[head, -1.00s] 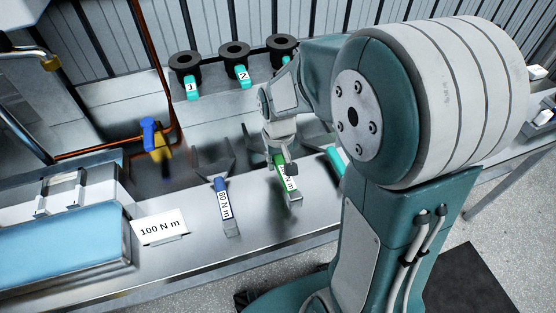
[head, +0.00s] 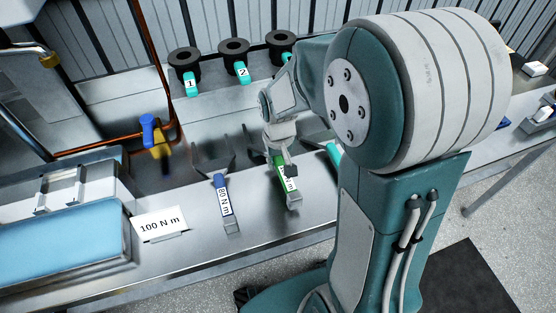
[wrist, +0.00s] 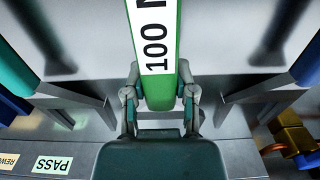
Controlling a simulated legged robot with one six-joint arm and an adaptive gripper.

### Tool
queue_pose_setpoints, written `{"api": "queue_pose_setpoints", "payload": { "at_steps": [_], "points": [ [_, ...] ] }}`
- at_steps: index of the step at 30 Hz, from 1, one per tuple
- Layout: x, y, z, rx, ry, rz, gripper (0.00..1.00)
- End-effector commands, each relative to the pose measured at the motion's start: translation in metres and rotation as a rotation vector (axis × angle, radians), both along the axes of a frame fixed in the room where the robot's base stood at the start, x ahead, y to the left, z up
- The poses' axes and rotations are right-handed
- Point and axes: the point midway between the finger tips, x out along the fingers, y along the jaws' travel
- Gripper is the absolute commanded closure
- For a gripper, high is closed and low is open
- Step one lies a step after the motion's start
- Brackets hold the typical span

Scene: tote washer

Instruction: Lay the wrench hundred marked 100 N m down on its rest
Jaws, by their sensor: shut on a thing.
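My gripper (wrist: 161,100) is shut on the green wrench hundred (wrist: 158,35), whose white label reads "100 N" in the wrist view. In the head view, my gripper (head: 283,155) is over the bench, with the green wrench (head: 282,170) under it, pointing toward the bench's front edge. Its label is partly covered by my fingers. A blue wrench marked 80 N m (head: 222,196) lies to its left at a dark forked rest (head: 214,164). Whether the green wrench touches a rest is hidden by my gripper.
A "100 N m" card (head: 160,224) stands at the front left. Numbered black rings 1 (head: 184,57) and 2 (head: 233,47) stand behind. A teal handle (head: 334,152) is close on the right. A blue and yellow valve (head: 152,135) is at left. PASS label (wrist: 52,164) shows in the wrist view.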

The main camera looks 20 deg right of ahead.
Motion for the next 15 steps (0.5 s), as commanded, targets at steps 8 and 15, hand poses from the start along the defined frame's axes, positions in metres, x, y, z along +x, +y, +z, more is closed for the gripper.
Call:
{"api": "queue_pose_setpoints", "payload": {
  "at_steps": [8, 15],
  "points": [
    [0.000, 0.000, -0.011, 0.000, 0.001, 0.000, 1.00],
    [0.000, 0.000, -0.016, 0.000, -0.001, 0.000, 1.00]
  ]
}}
